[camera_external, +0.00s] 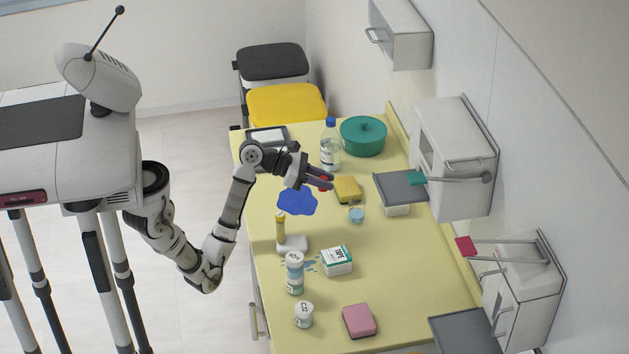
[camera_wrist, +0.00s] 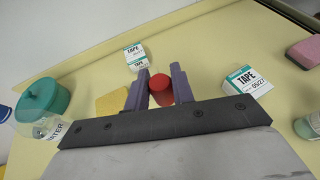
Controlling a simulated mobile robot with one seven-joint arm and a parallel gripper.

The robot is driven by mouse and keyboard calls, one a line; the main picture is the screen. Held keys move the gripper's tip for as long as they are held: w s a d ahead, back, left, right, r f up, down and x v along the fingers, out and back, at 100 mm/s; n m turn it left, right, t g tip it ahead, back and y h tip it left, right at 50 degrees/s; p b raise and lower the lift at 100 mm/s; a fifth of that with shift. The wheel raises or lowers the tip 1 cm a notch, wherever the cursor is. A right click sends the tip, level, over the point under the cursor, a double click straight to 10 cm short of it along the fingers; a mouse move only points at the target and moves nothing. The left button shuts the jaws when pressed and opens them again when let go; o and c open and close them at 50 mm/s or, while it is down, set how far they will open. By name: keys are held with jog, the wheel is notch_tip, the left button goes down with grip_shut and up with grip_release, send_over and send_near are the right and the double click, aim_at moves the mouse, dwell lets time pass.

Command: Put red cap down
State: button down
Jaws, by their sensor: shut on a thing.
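The red cap (camera_wrist: 161,92) sits between the purple fingers of my gripper (camera_wrist: 160,78) in the wrist view. My gripper is shut on it. In the external view my gripper (camera_external: 321,182) hangs over the yellow worktop (camera_external: 400,290), and a bit of the red cap (camera_external: 323,186) shows beside the fingers. The cap seems held above the worktop; its exact height I cannot tell.
A yellow sponge (camera_external: 348,189) lies just right of my gripper, a blue patch (camera_external: 297,201) below it. A water bottle (camera_external: 330,155) and green pot (camera_external: 363,137) stand behind. A tape box (camera_external: 337,261) and small blue item (camera_external: 356,215) are nearer. An open cabinet (camera_external: 455,160) overhangs the right.

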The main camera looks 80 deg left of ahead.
aim_at(323, 178)
notch_tip(323, 178, up, 6)
jog(key=shift+r, duration=0.1)
jog(key=w+a+f+m+h+b, duration=0.1)
jog(key=w+a+b, duration=0.4)
jog(key=a, duration=0.4)
jog(key=w+a+f+b, duration=0.25)
jog(key=w+a, duration=0.35)
jog(key=a, duration=0.3)
jog(key=s+a+r+b, duration=0.1)
jog(key=a+b, duration=0.1)
jog(key=a, duration=0.4)
jog(key=s+a+r+n+y+b, duration=0.1)
jog(key=a+b, duration=0.2)
jog(key=a, duration=0.3)
jog(key=s+a+r+b, duration=0.1)
jog(key=a+r+b, duration=0.1)
jog(key=a, duration=0.4)
notch_tip(323, 178, down, 20)
jog(key=shift+d+f+p, duration=0.15)
jog(key=shift+f+p, duration=0.1)
jog(key=shift+p, duration=0.45)
jog(key=c, duration=1.2)
grip_release()
